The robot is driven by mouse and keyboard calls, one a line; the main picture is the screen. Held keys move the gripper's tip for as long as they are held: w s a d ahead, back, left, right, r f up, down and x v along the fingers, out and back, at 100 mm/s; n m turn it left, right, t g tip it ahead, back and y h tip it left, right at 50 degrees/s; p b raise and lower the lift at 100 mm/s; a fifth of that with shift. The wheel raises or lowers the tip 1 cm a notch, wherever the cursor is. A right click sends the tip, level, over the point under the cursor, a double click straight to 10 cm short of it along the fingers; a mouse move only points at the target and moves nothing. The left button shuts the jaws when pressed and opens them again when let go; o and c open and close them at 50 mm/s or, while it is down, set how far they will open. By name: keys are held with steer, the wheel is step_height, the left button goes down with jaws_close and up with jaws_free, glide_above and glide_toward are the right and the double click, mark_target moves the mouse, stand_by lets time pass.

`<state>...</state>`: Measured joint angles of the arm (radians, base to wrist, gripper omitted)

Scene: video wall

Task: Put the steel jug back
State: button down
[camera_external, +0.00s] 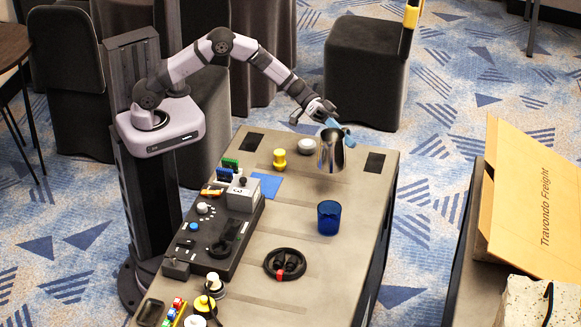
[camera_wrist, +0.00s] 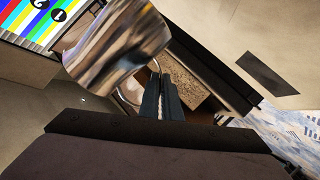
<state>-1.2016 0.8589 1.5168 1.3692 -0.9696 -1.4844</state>
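The steel jug (camera_external: 330,152) is shiny and roughly upright over the far right part of the table in the external view. It fills the upper left of the wrist view (camera_wrist: 118,45), where its rim and underside are partly out of frame or hidden. My gripper (camera_external: 338,130) is at the jug's upper right side. In the wrist view its dark fingers (camera_wrist: 162,100) are close together at the jug's handle side and appear shut on the handle. The jug appears held above the table; the exact height cannot be told.
The grey table (camera_external: 325,270) has dark squares at the far left (camera_external: 252,142) and far right (camera_external: 375,163). A control panel (camera_external: 215,235) lines the left.

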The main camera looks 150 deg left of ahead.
steer(key=shift+f, duration=4.85)
steer(key=shift+f, duration=0.15)
steer(key=c, duration=2)
jaws_free()
steer(key=shift+r, duration=0.2)
steer(key=v, duration=1.2)
steer(key=shift+b, duration=0.4)
